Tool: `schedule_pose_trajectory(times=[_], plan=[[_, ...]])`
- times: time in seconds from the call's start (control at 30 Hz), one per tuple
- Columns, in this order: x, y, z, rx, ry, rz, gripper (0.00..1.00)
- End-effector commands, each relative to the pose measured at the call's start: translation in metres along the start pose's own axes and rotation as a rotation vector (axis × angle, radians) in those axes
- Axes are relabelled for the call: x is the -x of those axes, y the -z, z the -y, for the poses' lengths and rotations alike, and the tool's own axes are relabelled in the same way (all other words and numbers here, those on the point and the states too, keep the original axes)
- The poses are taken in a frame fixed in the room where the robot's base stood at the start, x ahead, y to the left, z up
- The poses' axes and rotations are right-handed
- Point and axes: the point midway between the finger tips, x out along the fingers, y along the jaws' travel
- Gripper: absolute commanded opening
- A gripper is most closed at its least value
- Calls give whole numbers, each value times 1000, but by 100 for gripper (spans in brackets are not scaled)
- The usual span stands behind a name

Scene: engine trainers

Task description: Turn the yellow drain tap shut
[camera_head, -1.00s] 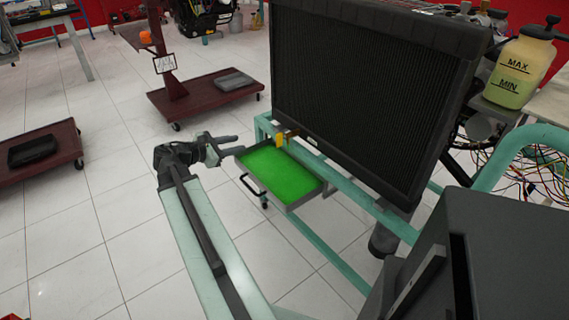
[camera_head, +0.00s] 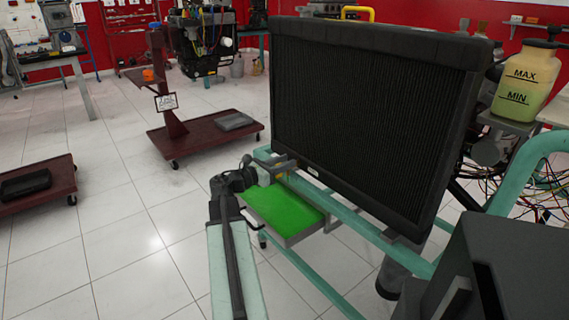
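The black radiator (camera_head: 375,115) stands upright on a pale green frame (camera_head: 345,218). My gripper (camera_head: 268,164) is at the radiator's lower left corner, where the drain tap's fitting is. The fingers look small and dark against the frame, and I cannot tell whether they are open or shut on the tap. The tray (camera_head: 301,236) with bright green liquid sits just below the gripper.
An expansion bottle (camera_head: 525,82) marked MAX and MIN stands right of the radiator. A dark box (camera_head: 480,255) fills the lower right. Dark red wheeled stands (camera_head: 205,137) are at the left. The tiled floor between them and the tray is clear.

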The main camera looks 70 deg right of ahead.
Motion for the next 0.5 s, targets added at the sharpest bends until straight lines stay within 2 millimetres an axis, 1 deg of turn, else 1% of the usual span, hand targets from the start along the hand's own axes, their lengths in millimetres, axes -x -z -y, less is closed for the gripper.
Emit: schedule_pose_trajectory(times=[0.07,0.27,0.37,0.4,0.5], plan=[[-3,0,0,0,0,0,31],[-3,0,0,-1,-1,0,31],[-3,0,0,-1,-1,0,6],[-3,0,0,-1,-1,0,0],[-2,0,-1,-1,-2,0,0]])
